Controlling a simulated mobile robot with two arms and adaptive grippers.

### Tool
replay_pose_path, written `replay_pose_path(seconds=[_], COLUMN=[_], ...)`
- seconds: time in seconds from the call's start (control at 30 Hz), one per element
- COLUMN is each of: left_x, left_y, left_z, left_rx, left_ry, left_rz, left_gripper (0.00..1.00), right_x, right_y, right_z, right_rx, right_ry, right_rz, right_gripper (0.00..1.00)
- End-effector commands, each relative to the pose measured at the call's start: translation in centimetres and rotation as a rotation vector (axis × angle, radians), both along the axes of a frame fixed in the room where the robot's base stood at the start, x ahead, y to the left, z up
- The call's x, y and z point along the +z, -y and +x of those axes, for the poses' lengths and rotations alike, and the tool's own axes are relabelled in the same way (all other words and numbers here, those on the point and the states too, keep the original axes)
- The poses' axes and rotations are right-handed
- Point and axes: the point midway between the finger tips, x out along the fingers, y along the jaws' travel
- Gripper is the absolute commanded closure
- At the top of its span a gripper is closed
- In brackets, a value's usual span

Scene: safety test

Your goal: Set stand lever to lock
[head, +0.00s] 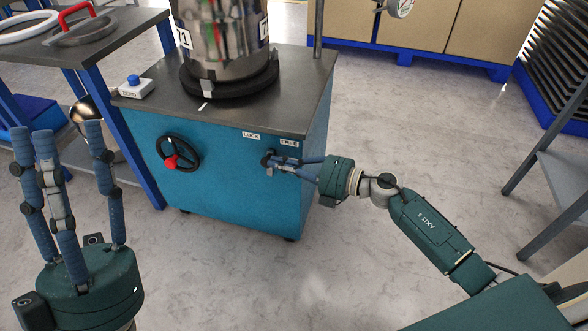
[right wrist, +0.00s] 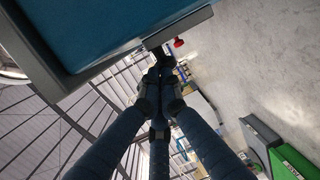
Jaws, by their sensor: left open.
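The stand (head: 235,185) is a blue cabinet with a dark grey top. On its front upper edge are a LOCK label (head: 250,135) and, to its right, a FREE label (head: 289,143). The small dark stand lever (head: 267,159) is below and between them, partly covered by my fingers. My right gripper (head: 274,162) has its fingers drawn together at the lever. In the right wrist view the fingertips (right wrist: 160,62) close around a dark piece by the blue panel; its exact angle is hidden. My left gripper (head: 72,140) is open and empty at the left, fingers upward.
A black handwheel (head: 178,152) with a red knob is on the stand front, left of the lever. A shiny metal vessel (head: 222,45) stands on top. A ZERO button box (head: 136,87) sits at the top's left edge. A side table (head: 85,40) is at left. Floor in front is clear.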

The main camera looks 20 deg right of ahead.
Motion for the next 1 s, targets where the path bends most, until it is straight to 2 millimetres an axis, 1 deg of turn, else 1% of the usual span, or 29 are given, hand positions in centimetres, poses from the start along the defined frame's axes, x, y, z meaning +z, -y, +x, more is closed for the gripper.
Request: replay_pose_path(seconds=[0.03,0.1,0.17,0.2,0.27,0.3,0.43,0.53,0.67,0.7,0.8,0.87,1.0], left_x=[-0.6,-2.3,-4.0,-5.2,-7.1,-8.4,-12.8,-16.2,-20.4,-21.7,-24.6,-26.2,-29.6], left_y=[0.4,0.8,1.0,1.2,1.3,1.3,1.2,0.9,0.3,0.1,-0.5,-0.8,-1.7], left_z=[1.8,4.1,5.9,6.9,8.2,8.9,10.6,11.1,10.9,10.7,9.9,9.3,7.3], left_rx=[0.005,0.012,0.018,0.021,0.027,0.029,0.041,0.047,0.056,0.058,0.065,0.068,0.074], left_ry=[-0.088,-0.211,-0.314,-0.382,-0.481,-0.545,-0.747,-0.893,-1.07,-1.123,-1.248,-1.321,-1.48], left_rz=[0.027,0.064,0.095,0.115,0.144,0.161,0.217,0.255,0.301,0.314,0.345,0.362,0.399], left_gripper=[0.53,0.53,0.53,0.53,0.53,0.53,0.53,0.53,0.53,0.53,0.53,0.53,0.53], right_x=[0.5,0.5,0.6,0.7,0.6,0.7,0.8,0.8,0.8,0.8,0.9,0.9,1.0], right_y=[0.0,-0.1,-0.2,-0.2,-0.4,-0.4,-0.6,-0.7,-0.9,-1.0,-1.2,-1.3,-1.5], right_z=[0.1,0.1,0.2,0.3,0.3,0.3,0.5,0.6,0.7,0.7,0.8,0.9,1.1], right_rx=[0.0,-0.001,0.0,-0.001,0.0,0.0,0.0,0.001,-0.001,-0.002,-0.001,-0.001,-0.001], right_ry=[-0.005,-0.012,-0.016,-0.022,-0.029,-0.033,-0.046,-0.057,-0.066,-0.066,-0.067,-0.067,-0.066], right_rz=[-0.009,-0.022,-0.031,-0.037,-0.047,-0.052,-0.073,-0.09,-0.099,-0.099,-0.098,-0.098,-0.098], right_gripper=[1.0,1.0,1.0,1.0,1.0,1.0,1.0,1.0,1.0,1.0,1.0,1.0,1.0])
